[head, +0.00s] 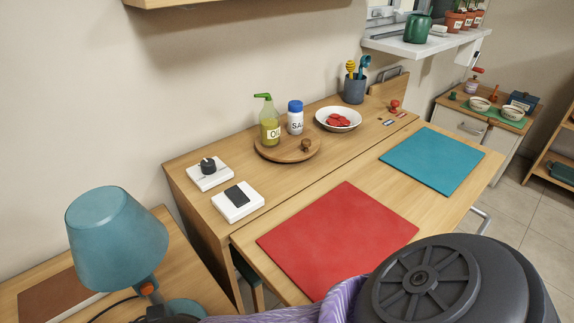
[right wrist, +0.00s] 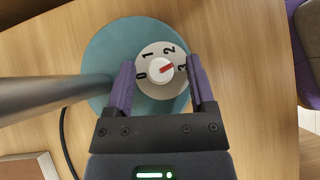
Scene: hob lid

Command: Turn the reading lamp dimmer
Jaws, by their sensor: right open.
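The reading lamp (head: 115,240) stands on the wooden side table at the left of the head view, with a teal shade and a round teal base. In the right wrist view the base (right wrist: 104,53) carries a pale round dial marked 0, 1, 2 and 3. The white dimmer knob (right wrist: 160,70) sits at its centre, and its red pointer aims between 2 and 3, nearer 3. My right gripper (right wrist: 162,80) is open, its purple fingers either side of the dial; I cannot tell whether they touch it. My left gripper is not in view.
A grey rod (right wrist: 50,90) crosses close to the left finger. A dark cable (right wrist: 64,145) and a brown board (right wrist: 30,168) lie on the table. Beyond is a desk with a red mat (head: 335,240), a black-knobbed switch (head: 209,168) and a rocker switch (head: 238,199).

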